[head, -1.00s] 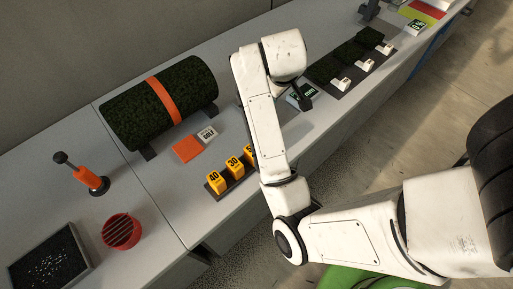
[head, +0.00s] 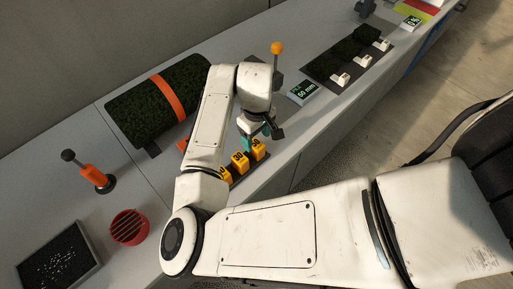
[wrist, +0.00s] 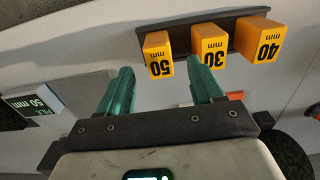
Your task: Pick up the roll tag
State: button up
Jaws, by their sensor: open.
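No roll tag can be made out clearly now. The small white lettered card in front of the turf roll (head: 135,113) is hidden behind my arm in the head view. Part of an orange piece (head: 182,145) shows beside the arm; an orange patch (wrist: 235,95) also shows behind the right finger in the wrist view. My gripper (head: 260,134) is over the bench by the yellow blocks. In the wrist view its two green fingers (wrist: 160,74) are apart with nothing between them.
A 50 mm sign (head: 304,92) stands right of my gripper. An orange-handled tool (head: 96,178), red cup (head: 128,228) and dark tray (head: 60,257) are at left.

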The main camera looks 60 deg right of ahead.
aim_at(257, 144)
jog(key=shift+f+p, duration=0.6)
jog(key=shift+f, duration=2.35)
jog(key=shift+c, duration=0.3)
jog(key=c, duration=1)
jog(key=shift+r, duration=0.1)
jog(key=shift+r, duration=0.5)
jog(key=s+d+r+b, duration=0.1)
jog(key=s+d+r, duration=0.7)
jog(key=s+r, duration=0.3)
jog(key=shift+s+r+b, duration=0.25)
jog(key=shift+r+b, duration=0.15)
jog(key=shift+r, duration=0.05)
